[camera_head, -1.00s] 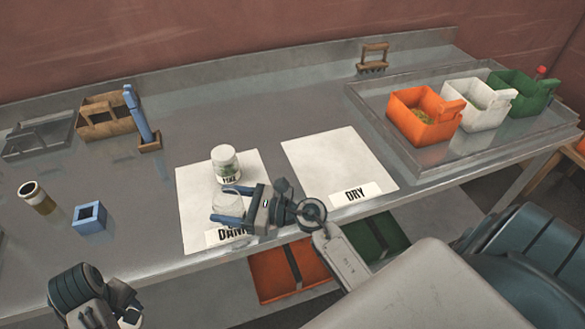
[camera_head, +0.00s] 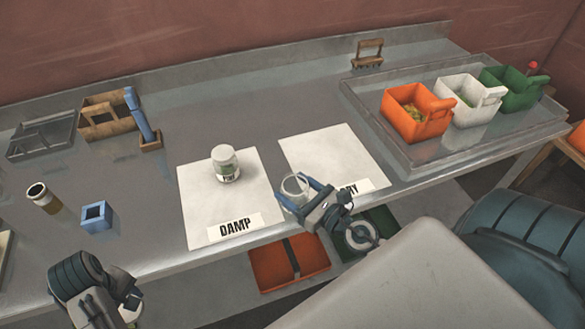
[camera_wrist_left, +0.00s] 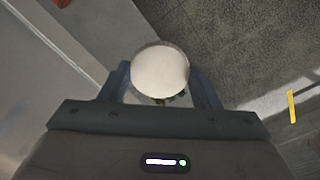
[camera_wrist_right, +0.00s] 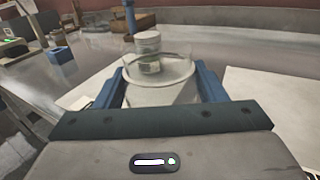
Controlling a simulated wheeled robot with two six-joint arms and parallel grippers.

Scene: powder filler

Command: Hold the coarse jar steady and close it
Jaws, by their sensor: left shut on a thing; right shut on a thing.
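My right gripper (camera_head: 298,192) is shut on a clear, lidless glass jar (camera_head: 294,184), held near the table's front edge between the two mats. The glass jar also shows between the blue fingers in the right wrist view (camera_wrist_right: 158,72). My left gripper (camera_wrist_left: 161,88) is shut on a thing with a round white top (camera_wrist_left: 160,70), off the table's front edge. A little dark green shows under that top. I cannot tell whether it is a lid alone or a lidded jar. A white-lidded jar labelled FINE (camera_head: 226,164) stands upright on the DAMP mat (camera_head: 205,200).
The DRY mat (camera_head: 325,150) lies to the right. A tray (camera_head: 420,160) holds orange (camera_head: 408,120), white (camera_head: 470,112) and green (camera_head: 515,95) bins. A dark jar (camera_head: 42,200), a blue box (camera_head: 98,220) and a wooden rack (camera_head: 105,125) stand left.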

